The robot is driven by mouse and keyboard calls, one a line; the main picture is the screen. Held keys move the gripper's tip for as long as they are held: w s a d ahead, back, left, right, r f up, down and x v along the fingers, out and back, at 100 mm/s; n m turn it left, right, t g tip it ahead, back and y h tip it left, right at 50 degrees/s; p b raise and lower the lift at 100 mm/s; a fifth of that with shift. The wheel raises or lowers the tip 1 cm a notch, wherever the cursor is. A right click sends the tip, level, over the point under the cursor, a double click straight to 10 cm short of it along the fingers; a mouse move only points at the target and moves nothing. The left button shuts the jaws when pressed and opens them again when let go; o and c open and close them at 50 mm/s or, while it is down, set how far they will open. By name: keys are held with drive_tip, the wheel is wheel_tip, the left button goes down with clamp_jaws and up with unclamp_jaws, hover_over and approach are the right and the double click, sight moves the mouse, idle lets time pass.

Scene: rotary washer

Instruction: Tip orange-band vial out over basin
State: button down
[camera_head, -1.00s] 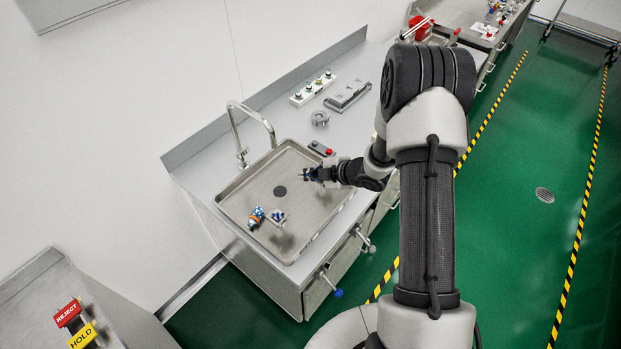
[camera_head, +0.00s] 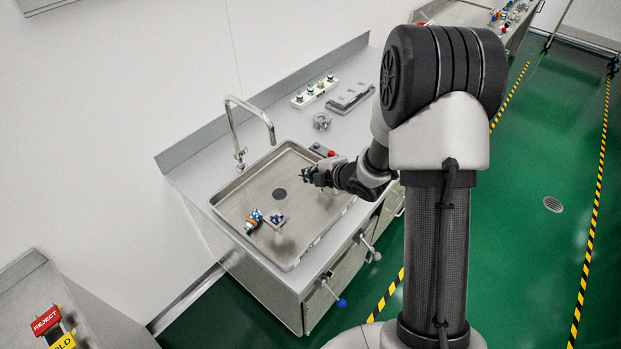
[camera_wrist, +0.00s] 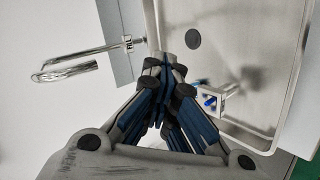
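The steel basin (camera_head: 240,242) is set into the counter, with a dark drain (camera_head: 279,193); it also shows in the wrist view (camera_wrist: 232,62). My gripper (camera_head: 306,175) is over the basin's right side, near its rim. In the wrist view its blue-padded fingers (camera_wrist: 166,66) come together at the tips, and I see no vial clearly between them.
A blue-and-white object with an orange part (camera_head: 253,221) and a small stand with blue on it (camera_head: 277,218) are in the basin's near part. A curved faucet (camera_head: 236,128) rises behind. A grey ring-shaped piece (camera_head: 321,121) and a grey tray (camera_head: 350,98) are on the counter.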

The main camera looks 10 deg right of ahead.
drive_tip(key=shift+a+f+n+t+h+b, duration=0.15)
drive_tip(key=shift+n+t+h+b, duration=0.25)
drive_tip(key=shift+b, duration=1.9)
drive_tip(key=n+t+h+b, duration=0.1)
drive_tip(key=b, duration=0.6)
drive_tip(key=n+h+b, duration=0.1)
drive_tip(key=b, duration=0.7)
drive_tip(key=shift+s+a+f+t, duration=0.15)
drive_tip(key=shift+s+f+t, duration=0.1)
drive_tip(key=shift+t, duration=0.15)
drive_tip(key=n+t, duration=0.1)
drive_tip(key=n+t+h, duration=0.1)
drive_tip(key=t, duration=0.1)
drive_tip(key=shift+s+a+f+n+h, duration=0.15)
drive_tip(key=shift+a+f+n+h, duration=0.1)
drive_tip(key=shift+n+h, duration=0.15)
drive_tip(key=shift+r, duration=0.1)
idle(2.4)
